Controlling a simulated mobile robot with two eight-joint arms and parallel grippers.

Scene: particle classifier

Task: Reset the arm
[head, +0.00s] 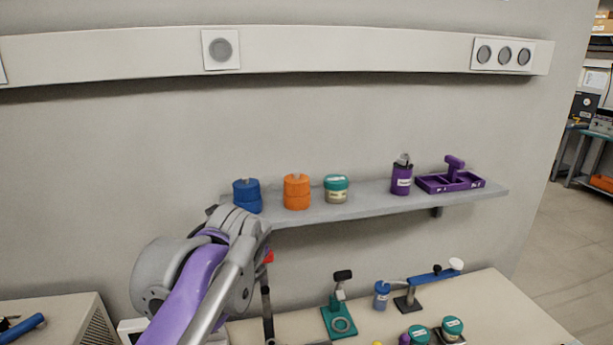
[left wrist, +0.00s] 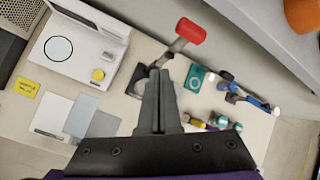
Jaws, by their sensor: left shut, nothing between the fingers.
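My left arm (head: 205,270) comes in from the lower left of the head view, in front of the shelf's left end. Its fingers are hidden there. In the left wrist view my left gripper (left wrist: 158,75) is shut and empty, with its two dark fingers together. It points over the table, with its tips just below a red-headed tool on a stand (left wrist: 190,31) in the picture. I cannot tell how far above the table it is. My right gripper is in neither view.
A wall shelf (head: 390,198) holds blue (head: 246,195) and orange (head: 297,192) containers, a teal-lidded jar (head: 336,188), a purple bottle (head: 402,177) and a purple tray (head: 450,182). The table (head: 500,310) carries a white device (left wrist: 75,48), a teal stand (head: 340,322) and several small jars.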

